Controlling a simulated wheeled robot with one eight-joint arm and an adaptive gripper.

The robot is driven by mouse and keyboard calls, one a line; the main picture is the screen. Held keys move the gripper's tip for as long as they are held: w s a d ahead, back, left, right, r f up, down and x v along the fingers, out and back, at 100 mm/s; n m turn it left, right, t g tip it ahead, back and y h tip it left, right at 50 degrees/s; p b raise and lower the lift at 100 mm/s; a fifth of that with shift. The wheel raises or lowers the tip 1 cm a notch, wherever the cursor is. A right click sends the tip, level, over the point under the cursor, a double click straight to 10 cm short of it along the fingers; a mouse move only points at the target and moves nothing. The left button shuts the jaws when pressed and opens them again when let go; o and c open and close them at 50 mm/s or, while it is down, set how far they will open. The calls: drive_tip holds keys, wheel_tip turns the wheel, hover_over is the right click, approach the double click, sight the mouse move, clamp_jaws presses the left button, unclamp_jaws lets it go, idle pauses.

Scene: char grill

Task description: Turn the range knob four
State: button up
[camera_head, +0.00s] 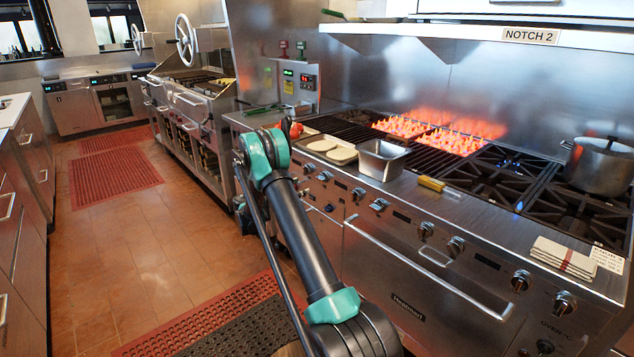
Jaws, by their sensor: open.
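The range (420,270) has a steel front with a row of round knobs along its upper edge. Knobs show at the left (323,176), near the middle (379,205), further right (426,230), beside that (456,246), and at the right end (521,280) and (564,303). I cannot read numbers on them, so I cannot tell which is four. A sign reading "NOTCH 2" (530,36) is on the hood edge. My black and teal arm crosses the lower middle, in front of the range's left part. My gripper is not visible.
Flames (450,141) burn on the grill section. A long oven handle (425,267) juts out. The tiled aisle (130,240) at left is open.

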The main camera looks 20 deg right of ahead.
sight(318, 179)
drive_tip(key=x, duration=1)
drive_tip(key=c, duration=1.1)
